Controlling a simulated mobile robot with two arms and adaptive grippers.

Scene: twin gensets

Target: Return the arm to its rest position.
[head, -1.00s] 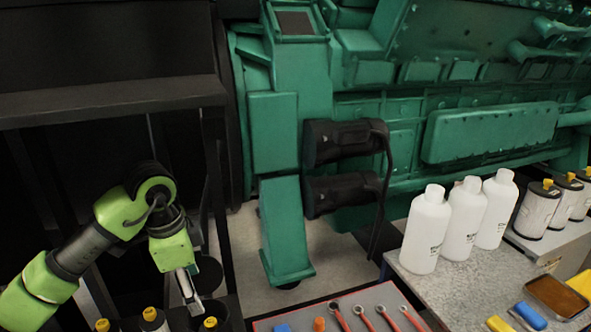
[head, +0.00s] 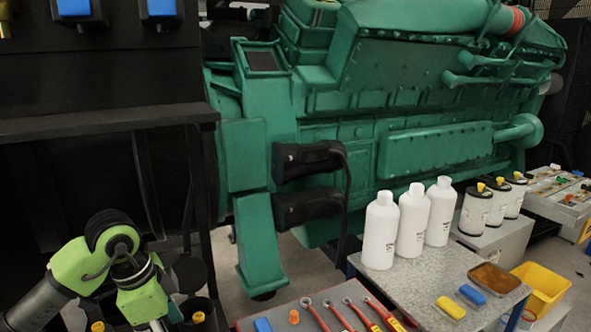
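My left arm comes in from the lower left, green and dark grey, with its wrist bent downward. My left gripper (head: 160,326) is cut off by the bottom edge, so its fingertips cannot be made out. It hangs near yellow-capped containers at the lower left. My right arm and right gripper are not in view.
A green genset (head: 430,150) fills the back. A grey table (head: 425,283) carries white bottles (head: 380,232), a yellow block (head: 451,307) and a blue block (head: 472,294). A tool tray (head: 275,317) with red-handled wrenches lies at the bottom. A yellow bin (head: 543,290) stands right.

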